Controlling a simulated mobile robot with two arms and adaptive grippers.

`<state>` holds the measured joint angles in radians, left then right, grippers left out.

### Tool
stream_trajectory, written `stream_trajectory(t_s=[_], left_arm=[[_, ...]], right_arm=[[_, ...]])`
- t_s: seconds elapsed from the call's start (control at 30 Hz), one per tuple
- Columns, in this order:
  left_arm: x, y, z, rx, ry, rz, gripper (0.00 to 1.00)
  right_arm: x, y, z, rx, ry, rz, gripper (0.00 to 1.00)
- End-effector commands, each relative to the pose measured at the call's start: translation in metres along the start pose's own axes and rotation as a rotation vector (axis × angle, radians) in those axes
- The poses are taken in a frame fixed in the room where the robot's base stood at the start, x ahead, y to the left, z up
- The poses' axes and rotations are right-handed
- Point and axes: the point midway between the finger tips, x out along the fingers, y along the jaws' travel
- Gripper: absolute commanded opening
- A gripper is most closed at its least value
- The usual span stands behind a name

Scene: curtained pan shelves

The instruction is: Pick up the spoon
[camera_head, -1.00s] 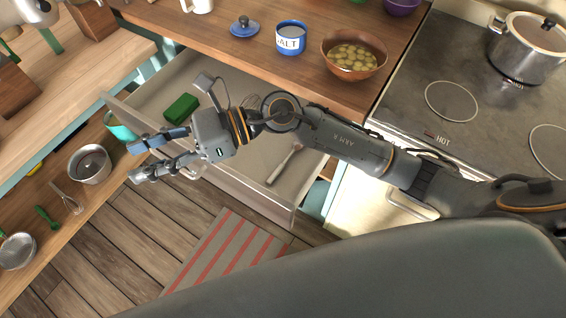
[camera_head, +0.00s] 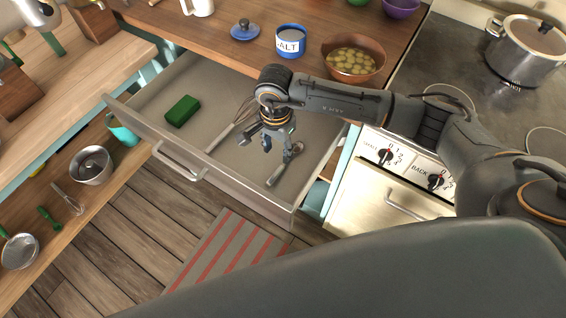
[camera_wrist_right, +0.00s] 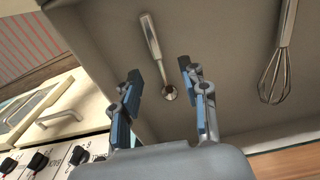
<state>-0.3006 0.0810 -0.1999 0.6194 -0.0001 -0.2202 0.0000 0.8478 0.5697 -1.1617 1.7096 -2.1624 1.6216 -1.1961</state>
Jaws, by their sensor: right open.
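The spoon (camera_head: 285,165) lies in the open drawer, toward its right end, with its handle toward the drawer front. In the right wrist view the spoon (camera_wrist_right: 154,48) has its bowl (camera_wrist_right: 168,94) lying between the lines of the two fingers. My right gripper (camera_head: 278,151) points down over the drawer, close to the spoon's bowl. It is open and empty, and it also shows in the right wrist view (camera_wrist_right: 160,85). The exact height above the spoon is hard to tell. My left gripper is not clearly in view.
A whisk (camera_head: 230,129) lies left of the spoon, and a green block (camera_head: 182,110) lies further left in the drawer (camera_head: 150,124). The counter edge overhangs behind, with a salt container (camera_head: 290,42) and a brown bowl (camera_head: 353,62). The stove (camera_head: 400,165) stands right.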

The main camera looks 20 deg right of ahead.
Motion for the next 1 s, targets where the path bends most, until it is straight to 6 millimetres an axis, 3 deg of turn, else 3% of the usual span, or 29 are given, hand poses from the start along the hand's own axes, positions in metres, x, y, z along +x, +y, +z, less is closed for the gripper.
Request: stream_trajectory(t_s=[0.1, 0.37, 0.5, 0.63, 0.93, 1.0], left_arm=[[-0.005, 0.000, -0.001, 0.000, 0.000, 0.000, 0.36], [-0.015, 0.000, -0.002, 0.000, 0.000, 0.000, 0.36], [-0.028, 0.000, -0.003, 0.000, 0.001, 0.000, 0.36], [-0.029, 0.000, -0.003, 0.000, 0.001, 0.001, 0.36], [-0.028, 0.001, -0.004, -0.001, 0.002, 0.001, 0.36], [-0.028, 0.001, -0.004, -0.001, 0.002, 0.001, 0.36]], right_arm=[[0.016, 0.000, 0.001, 0.002, -0.002, 0.001, 0.44], [0.035, 0.004, 0.000, 0.002, -0.004, 0.002, 0.44], [0.056, 0.010, -0.002, 0.003, -0.005, 0.004, 0.44], [0.073, 0.007, -0.002, 0.002, -0.004, 0.000, 0.44], [0.079, 0.007, -0.003, 0.000, -0.002, -0.002, 0.44], [0.079, 0.007, -0.003, 0.000, -0.002, -0.002, 0.30]])
